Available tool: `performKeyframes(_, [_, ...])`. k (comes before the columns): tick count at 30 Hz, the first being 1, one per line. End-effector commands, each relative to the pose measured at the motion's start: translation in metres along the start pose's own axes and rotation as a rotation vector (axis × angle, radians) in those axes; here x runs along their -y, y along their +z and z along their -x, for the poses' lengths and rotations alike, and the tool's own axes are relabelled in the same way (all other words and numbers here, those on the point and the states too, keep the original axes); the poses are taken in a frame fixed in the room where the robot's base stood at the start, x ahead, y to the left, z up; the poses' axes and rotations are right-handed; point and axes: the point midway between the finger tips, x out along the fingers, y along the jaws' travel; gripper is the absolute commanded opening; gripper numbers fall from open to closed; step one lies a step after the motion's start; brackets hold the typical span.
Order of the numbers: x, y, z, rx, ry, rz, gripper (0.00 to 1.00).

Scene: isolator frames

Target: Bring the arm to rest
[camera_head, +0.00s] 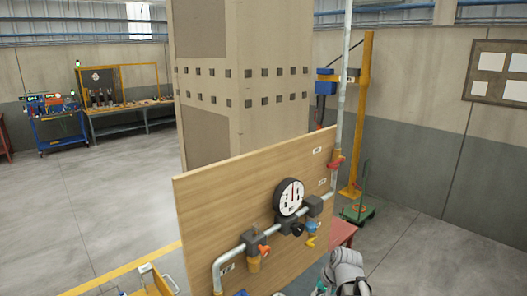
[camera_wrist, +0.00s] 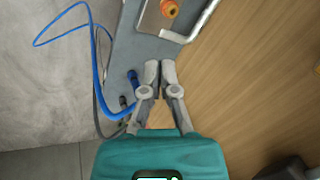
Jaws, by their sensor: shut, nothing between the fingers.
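My gripper (camera_wrist: 160,68) shows in the wrist view with its two grey fingers together at the tips and nothing between them. Its teal body fills the bottom of that view. The fingertips point toward a grey plate with blue fittings; I cannot tell how far away it is. In the head view, a pale grey part of my arm shows at the bottom, right of centre, in front of the wooden board's lower right corner. The fingers cannot be made out there.
The wooden board (camera_head: 215,205) carries a pipe (camera_head: 228,258), a round gauge (camera_head: 289,197) and orange and yellow valves. Open floor (camera_head: 90,205) lies left. A workbench (camera_head: 130,110) stands far back.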

Motion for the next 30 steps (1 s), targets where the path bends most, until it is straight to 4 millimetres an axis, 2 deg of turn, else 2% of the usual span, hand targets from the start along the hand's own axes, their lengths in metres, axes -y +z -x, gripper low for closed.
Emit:
performKeyframes(1, [-0.010,0.021,-0.019,0.026,0.058,0.060,0.00])
performKeyframes(3, [-0.021,0.038,-0.029,0.061,0.138,0.135,0.00])
performKeyframes(9, [-0.043,0.071,-0.042,0.136,0.296,0.278,0.00])
performKeyframes(14, [-0.049,0.078,-0.042,0.159,0.344,0.317,0.00])
performKeyframes(30, [-0.048,0.078,-0.041,0.159,0.346,0.318,0.00])
